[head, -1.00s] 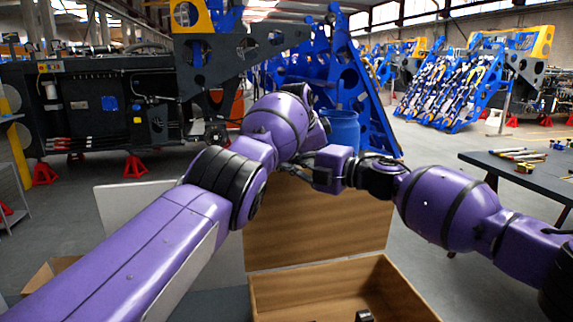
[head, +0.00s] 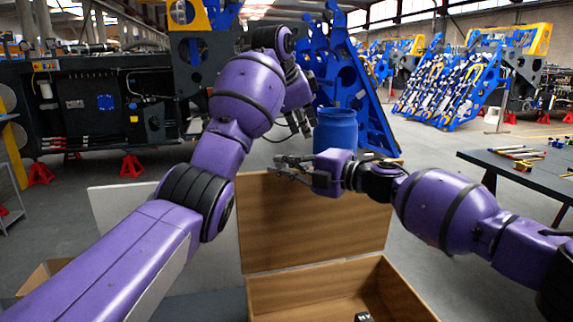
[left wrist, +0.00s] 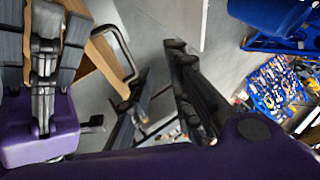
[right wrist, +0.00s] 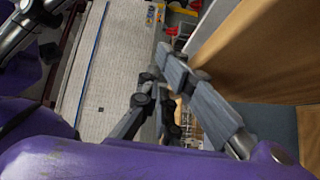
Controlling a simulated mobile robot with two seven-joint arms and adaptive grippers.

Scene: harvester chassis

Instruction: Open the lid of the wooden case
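The wooden case (head: 335,290) is open at the bottom of the head view, and its front is cut off. Its lid (head: 315,225) stands up at the back of the case; it also fills the upper right of the right wrist view (right wrist: 255,50). My right gripper (head: 283,166) is open at the lid's upper left edge, with nothing between its fingers. In the right wrist view (right wrist: 157,65) it sits beside the lid. My left gripper (head: 302,125) is raised above the lid, clear of it, and looks open and empty in the left wrist view (left wrist: 157,60).
A small dark item (head: 363,317) lies in the case. A pale panel (head: 115,215) stands to the left. A blue barrel (head: 336,130) stands behind the lid. A dark table with tools (head: 535,180) is at the right. Grey floor is open between table and case.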

